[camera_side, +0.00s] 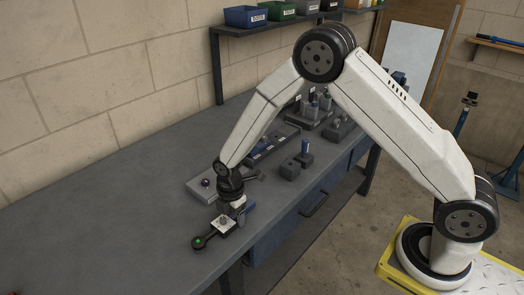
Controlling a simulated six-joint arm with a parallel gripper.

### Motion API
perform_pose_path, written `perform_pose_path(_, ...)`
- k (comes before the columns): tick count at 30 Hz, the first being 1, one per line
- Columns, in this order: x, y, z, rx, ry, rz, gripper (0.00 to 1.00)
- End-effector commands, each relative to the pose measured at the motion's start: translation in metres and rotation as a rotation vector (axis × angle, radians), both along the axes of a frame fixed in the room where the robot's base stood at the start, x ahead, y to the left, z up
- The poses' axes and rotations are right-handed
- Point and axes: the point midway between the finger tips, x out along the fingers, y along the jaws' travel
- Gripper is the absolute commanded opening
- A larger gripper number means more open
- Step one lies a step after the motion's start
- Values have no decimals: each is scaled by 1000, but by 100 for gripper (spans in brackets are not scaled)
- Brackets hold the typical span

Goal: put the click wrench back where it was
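My gripper (240,211) points down low over the front edge of the workbench, left of the middle of the picture. Its fingers are small and partly hidden, so I cannot tell whether they are open or shut. A black tool with a round end and a green dot (200,241), perhaps the click wrench, lies or hangs just left of and below the gripper. A pale block (224,223) shows between that tool and the gripper. I cannot tell whether the gripper touches the tool.
A pale plate with a dark knob (205,184) sits left of my wrist. Dark blocks (290,169) and a long dark tray (272,143) stand on the bench to the right. The bench's left part (100,235) is clear. A shelf with bins (245,17) hangs behind.

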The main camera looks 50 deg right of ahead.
Motion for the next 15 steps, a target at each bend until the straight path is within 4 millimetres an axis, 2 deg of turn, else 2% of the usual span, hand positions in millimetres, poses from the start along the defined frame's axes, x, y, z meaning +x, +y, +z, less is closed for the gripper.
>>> perform_pose_path(10, 0, 0, 1, 0, 0, 0, 67)
perform_pose_path(15, 0, 0, 9, 0, -2, 0, 67)
